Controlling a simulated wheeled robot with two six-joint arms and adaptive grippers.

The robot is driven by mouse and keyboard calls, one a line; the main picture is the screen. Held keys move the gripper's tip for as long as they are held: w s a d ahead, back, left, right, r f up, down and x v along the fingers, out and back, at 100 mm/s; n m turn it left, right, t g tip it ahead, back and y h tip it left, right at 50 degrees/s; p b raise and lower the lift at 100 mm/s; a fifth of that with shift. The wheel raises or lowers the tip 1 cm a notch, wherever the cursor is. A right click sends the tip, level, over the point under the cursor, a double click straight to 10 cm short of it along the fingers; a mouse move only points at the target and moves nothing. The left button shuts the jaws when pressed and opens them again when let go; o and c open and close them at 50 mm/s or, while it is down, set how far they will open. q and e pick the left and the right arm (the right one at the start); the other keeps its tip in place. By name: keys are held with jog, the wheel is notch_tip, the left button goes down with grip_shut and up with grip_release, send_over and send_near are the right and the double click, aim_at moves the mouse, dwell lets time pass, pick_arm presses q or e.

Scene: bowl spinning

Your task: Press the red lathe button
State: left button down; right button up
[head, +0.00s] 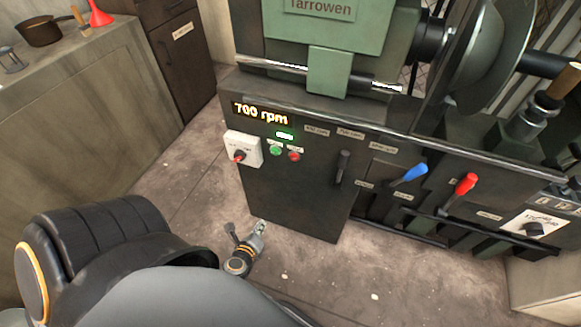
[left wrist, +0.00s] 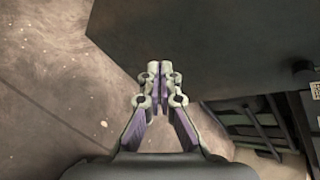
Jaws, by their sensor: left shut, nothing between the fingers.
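The red button (head: 294,156) sits on the dark front panel of the green lathe (head: 325,70), just right of a green button (head: 276,150). A display (head: 260,112) above them reads 700 rpm, and a small green light glows below it. My left gripper (head: 260,226) is low in front of the lathe, below the buttons and apart from them. In the left wrist view its fingers (left wrist: 160,68) are together and empty, with the dark cabinet behind them. The buttons do not show in the left wrist view. My right gripper does not show.
A white switch box with a red knob (head: 239,156) is left of the buttons. A black lever (head: 342,168), a blue-handled lever (head: 408,174) and a red-handled lever (head: 458,193) stand to the right. A bench (head: 85,105) stands at the left. Open floor lies between.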

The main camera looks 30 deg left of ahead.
aim_at(294, 158)
pick_arm(q)
jog(key=w+d+r+m+t+b, duration=0.1)
jog(key=w+r+m+t+b, duration=0.1)
jog(key=r+m, duration=0.3)
jog(key=w+d+r+m+t+b, duration=0.2)
jog(key=r+m+t+b, duration=0.2)
jog(key=r, duration=0.6)
jog(key=shift+w+d+r+m+t, duration=0.15)
jog(key=shift+d+m+t, duration=0.15)
jog(key=shift+m, duration=0.5)
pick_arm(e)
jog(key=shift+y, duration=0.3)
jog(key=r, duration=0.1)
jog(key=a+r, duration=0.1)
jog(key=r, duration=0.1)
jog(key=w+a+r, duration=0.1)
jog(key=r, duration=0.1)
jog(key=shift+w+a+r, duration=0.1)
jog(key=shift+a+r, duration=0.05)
